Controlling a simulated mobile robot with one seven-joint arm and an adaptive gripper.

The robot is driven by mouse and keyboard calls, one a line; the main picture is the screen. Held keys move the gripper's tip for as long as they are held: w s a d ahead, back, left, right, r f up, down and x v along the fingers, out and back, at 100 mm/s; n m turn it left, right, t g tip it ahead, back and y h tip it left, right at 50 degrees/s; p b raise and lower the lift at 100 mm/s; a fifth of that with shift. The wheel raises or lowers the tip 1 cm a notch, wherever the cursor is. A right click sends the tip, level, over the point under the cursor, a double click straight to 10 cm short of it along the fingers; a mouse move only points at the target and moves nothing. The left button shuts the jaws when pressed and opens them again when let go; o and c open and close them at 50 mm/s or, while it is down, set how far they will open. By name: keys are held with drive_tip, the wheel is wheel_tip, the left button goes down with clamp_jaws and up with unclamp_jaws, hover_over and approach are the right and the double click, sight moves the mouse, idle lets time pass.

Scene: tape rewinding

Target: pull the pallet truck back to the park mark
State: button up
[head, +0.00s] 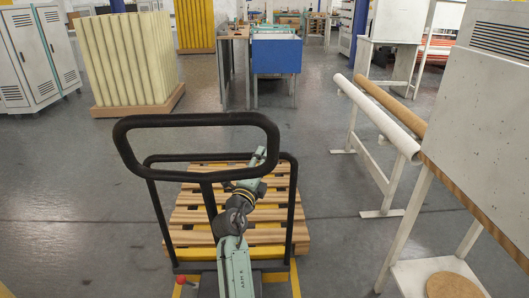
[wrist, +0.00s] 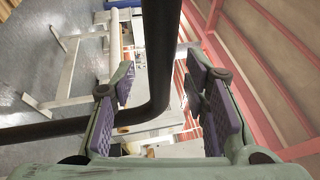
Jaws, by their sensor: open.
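The pallet truck shows its black handle loop (head: 195,120) and a lower black tubular frame (head: 170,159) in the head view. Behind and below them lies a slatted wooden pallet (head: 190,214). My gripper (head: 258,156) is near the frame's top bar, right of centre. In the wrist view my gripper (wrist: 160,70) is open, its purple-padded fingers apart. A bent black bar (wrist: 158,60) runs down the gap between them, then turns left. I cannot tell whether it touches a finger. Yellow strips (head: 295,278) show low in the head view; whether they are the park mark is unclear.
A rack with white and brown rolls (head: 375,115) stands to the right, beside a grey cabinet (head: 485,130). A wrapped yellowish stack (head: 125,60) and a blue-fronted bench (head: 276,57) stand beyond. The floor left of the truck is clear.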

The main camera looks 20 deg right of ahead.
drive_tip(key=shift+p+x, duration=0.3)
drive_tip(key=shift+x, duration=0.95)
drive_tip(key=shift+c, duration=0.5)
clamp_jaws()
